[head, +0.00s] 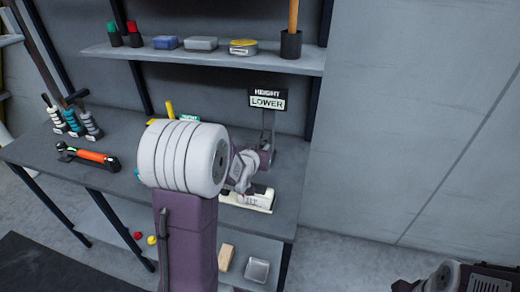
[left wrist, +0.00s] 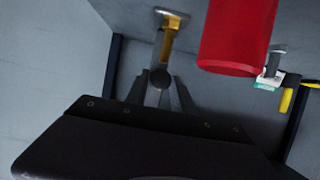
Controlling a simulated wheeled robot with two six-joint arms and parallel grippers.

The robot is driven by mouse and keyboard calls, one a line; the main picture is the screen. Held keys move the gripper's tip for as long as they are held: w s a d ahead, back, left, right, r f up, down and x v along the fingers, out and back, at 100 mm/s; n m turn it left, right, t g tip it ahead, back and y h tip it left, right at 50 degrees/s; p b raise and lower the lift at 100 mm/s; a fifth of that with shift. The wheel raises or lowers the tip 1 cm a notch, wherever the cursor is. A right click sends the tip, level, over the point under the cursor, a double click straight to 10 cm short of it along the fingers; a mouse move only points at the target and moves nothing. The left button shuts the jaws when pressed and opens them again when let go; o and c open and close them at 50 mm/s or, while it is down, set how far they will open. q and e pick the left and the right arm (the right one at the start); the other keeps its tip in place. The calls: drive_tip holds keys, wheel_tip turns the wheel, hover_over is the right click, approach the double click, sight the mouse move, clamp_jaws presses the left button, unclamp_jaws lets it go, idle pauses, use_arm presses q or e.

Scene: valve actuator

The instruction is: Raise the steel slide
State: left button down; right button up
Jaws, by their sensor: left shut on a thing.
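My left arm comes up from the bottom middle of the head view, and its big white joint covers part of the bench. My left gripper (head: 241,182) is low over a pale labelled base (head: 258,201). A grey upright post (head: 268,124), which looks like the steel slide, rises behind it to a sign reading HEIGHT LOWER (head: 267,98). The slide's lower end is hidden in the head view.
A red cylinder (left wrist: 237,36) hangs close beside the gripper in the left wrist view. A shelf (head: 208,56) with small items runs above. Part of my right arm shows lower right.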

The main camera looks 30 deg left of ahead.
use_arm(q)
drive_tip(key=c, duration=1.1)
unclamp_jaws()
drive_tip(key=v, duration=0.4)
drive_tip(key=shift+r, duration=0.1)
drive_tip(key=b+v, duration=0.3)
drive_tip(key=v, duration=0.2)
